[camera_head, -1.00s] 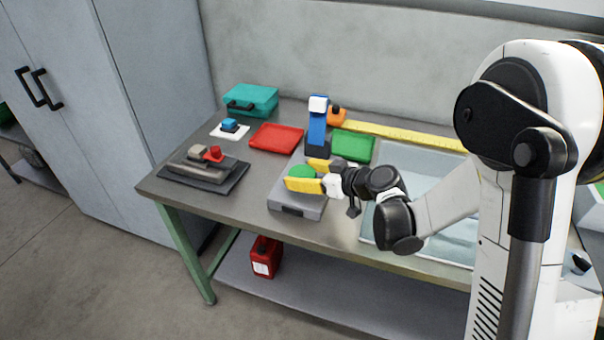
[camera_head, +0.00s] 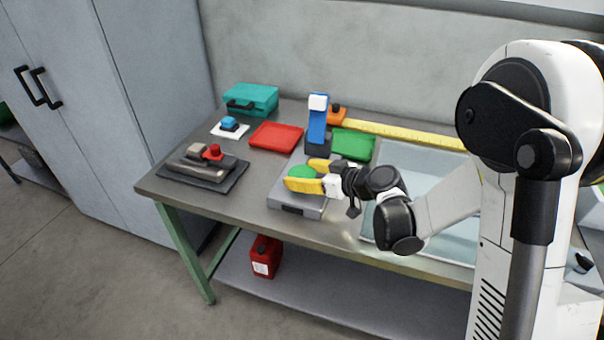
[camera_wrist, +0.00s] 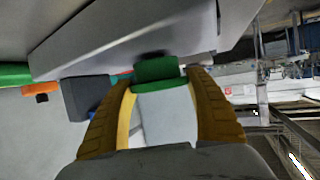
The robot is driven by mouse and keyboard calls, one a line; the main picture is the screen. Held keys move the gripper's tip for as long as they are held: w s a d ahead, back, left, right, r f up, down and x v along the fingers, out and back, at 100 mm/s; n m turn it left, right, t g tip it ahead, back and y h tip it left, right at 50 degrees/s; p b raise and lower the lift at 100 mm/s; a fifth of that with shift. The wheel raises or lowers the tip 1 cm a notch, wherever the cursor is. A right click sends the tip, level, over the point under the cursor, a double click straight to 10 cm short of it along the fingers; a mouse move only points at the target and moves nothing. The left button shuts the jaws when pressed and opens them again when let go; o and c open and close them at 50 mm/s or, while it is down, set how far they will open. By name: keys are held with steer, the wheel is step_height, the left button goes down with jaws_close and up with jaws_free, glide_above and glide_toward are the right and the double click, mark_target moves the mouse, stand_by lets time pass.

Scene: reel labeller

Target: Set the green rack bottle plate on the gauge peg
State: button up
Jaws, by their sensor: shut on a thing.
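The green piece (camera_head: 301,171), which I take to be the bottle plate, is between the yellow fingers of my gripper (camera_head: 303,174). My gripper is shut on it, over the grey flat-topped unit (camera_head: 283,197) with a dark front panel. In the wrist view the green piece (camera_wrist: 157,69) shows between the fingertips, close to a grey surface; I cannot tell whether they touch. No gauge peg can be made out; the gripper and the green piece cover part of the unit's top.
A blue column with a white head (camera_head: 317,125) stands just behind the unit. A red tray (camera_head: 276,136) and a green tray (camera_head: 352,146) lie on either side. A dark mat with grey parts (camera_head: 203,166) is left. A teal case (camera_head: 250,98) stands at the back.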

steer(key=shift+f, duration=0.3)
steer(key=o, duration=0.9)
